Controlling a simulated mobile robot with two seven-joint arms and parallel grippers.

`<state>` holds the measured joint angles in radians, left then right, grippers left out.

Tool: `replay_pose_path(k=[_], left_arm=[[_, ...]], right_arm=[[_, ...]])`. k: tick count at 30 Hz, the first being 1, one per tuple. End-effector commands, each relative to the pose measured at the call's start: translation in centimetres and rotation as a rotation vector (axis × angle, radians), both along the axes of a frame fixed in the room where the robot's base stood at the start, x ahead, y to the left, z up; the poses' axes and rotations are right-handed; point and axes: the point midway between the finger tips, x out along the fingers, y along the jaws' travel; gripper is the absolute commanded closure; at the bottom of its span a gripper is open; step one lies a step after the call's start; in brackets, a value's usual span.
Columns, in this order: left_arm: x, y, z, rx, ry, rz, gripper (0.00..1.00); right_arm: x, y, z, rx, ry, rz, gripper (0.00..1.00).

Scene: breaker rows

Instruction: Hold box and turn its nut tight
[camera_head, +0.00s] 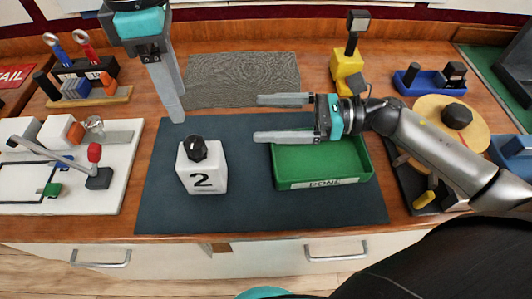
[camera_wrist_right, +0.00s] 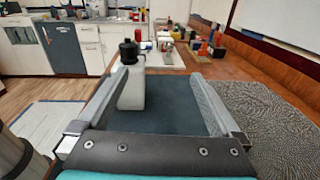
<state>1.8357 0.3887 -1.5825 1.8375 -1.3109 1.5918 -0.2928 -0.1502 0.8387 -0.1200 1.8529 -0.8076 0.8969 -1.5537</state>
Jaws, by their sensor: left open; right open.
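The white box (camera_head: 203,173), marked 2, stands upright on the dark mat with a black knobbed nut (camera_head: 196,148) on its top. In the right wrist view the box (camera_wrist_right: 131,93) and nut (camera_wrist_right: 129,51) stand beyond the fingers, left of centre. My left gripper (camera_head: 177,114) points down behind the box, apart from it; one finger hides the other. My right gripper (camera_head: 257,118) is open and empty, its fingers pointing left towards the box with a clear gap. It also shows in the right wrist view (camera_wrist_right: 157,74).
A green tray (camera_head: 320,184) labelled DONE lies partly under my right gripper. A white board (camera_head: 110,180) with parts lies left of the dark mat (camera_head: 240,213). A grey textured mat (camera_head: 240,78) lies behind. A yellow device (camera_head: 347,66) and several other parts stand right.

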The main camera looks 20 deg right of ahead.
Motion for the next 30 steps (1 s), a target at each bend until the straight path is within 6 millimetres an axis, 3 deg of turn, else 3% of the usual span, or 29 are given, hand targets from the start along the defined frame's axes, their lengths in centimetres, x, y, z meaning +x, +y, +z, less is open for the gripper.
replay_pose_path(k=[4,10,17,30], left_arm=[[0.0,0.0,0.0,0.0,0.0,0.0,0.5],[0.0,0.0,0.0,0.0,0.0,0.0,0.5],[0.0,0.0,0.0,0.0,0.0,0.0,0.5],[0.0,0.0,0.0,0.0,0.0,0.0,0.5]], right_arm=[[-2.8,1.8,-3.1,0.011,-0.033,0.051,0.0],[-4.6,3.0,-4.8,0.035,-0.047,0.069,0.0],[-3.9,5.4,-4.8,0.039,-0.053,0.07,0.0],[-1.4,12.7,-4.9,0.036,-0.05,0.069,0.0]])
